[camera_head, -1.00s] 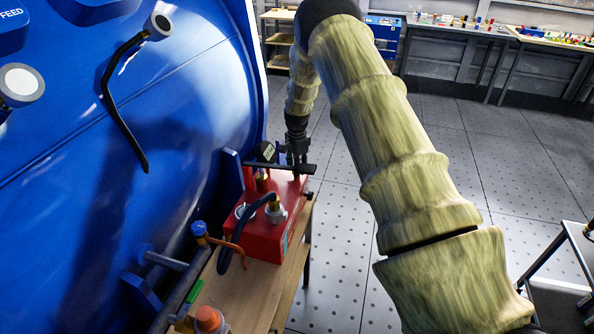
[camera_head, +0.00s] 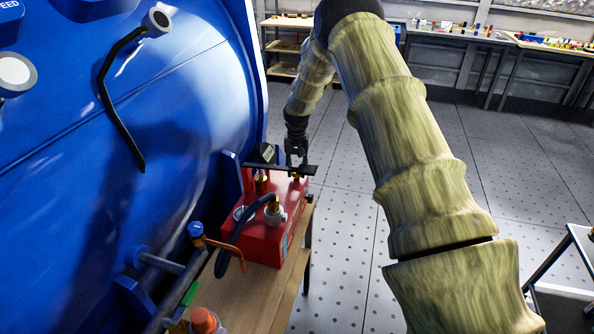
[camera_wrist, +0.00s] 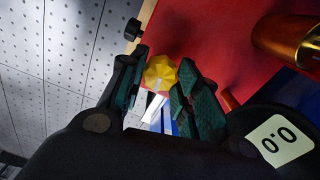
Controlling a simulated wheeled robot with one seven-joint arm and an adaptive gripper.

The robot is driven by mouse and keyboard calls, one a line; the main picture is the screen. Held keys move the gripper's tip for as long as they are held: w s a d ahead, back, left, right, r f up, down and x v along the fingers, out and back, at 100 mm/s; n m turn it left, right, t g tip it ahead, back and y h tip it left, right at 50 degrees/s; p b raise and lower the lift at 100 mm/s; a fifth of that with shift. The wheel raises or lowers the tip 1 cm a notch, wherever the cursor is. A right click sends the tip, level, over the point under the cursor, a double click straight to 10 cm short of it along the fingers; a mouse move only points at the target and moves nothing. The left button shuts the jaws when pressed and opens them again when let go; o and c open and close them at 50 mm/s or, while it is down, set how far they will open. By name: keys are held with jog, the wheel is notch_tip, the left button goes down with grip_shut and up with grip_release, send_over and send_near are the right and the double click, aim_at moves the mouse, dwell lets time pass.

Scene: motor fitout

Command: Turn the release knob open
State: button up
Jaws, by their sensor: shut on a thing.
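The release knob, a small yellow faceted knob (camera_wrist: 160,73), sits on the red unit (camera_head: 266,236) beside the blue tank. In the wrist view it lies between the two dark green-padded fingers of my gripper (camera_wrist: 163,88), which is shut on it. In the head view my gripper (camera_head: 297,160) points down over the far right end of the red unit. The knob is too small there to make out clearly.
The large blue tank (camera_head: 190,110) stands close on the left. A black bar (camera_head: 280,170) crosses the unit's top near my gripper. A gauge reading 0.0 (camera_wrist: 278,140) and a brass fitting (camera_wrist: 285,40) are nearby. Open floor lies to the right.

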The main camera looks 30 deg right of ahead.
jog(key=shift+f+n, duration=0.1)
jog(key=shift+n, duration=1.6)
jog(key=o, duration=1)
jog(key=shift+d, duration=0.1)
notch_tip(320, 180, up, 12)
jog(key=shift+w, duration=0.1)
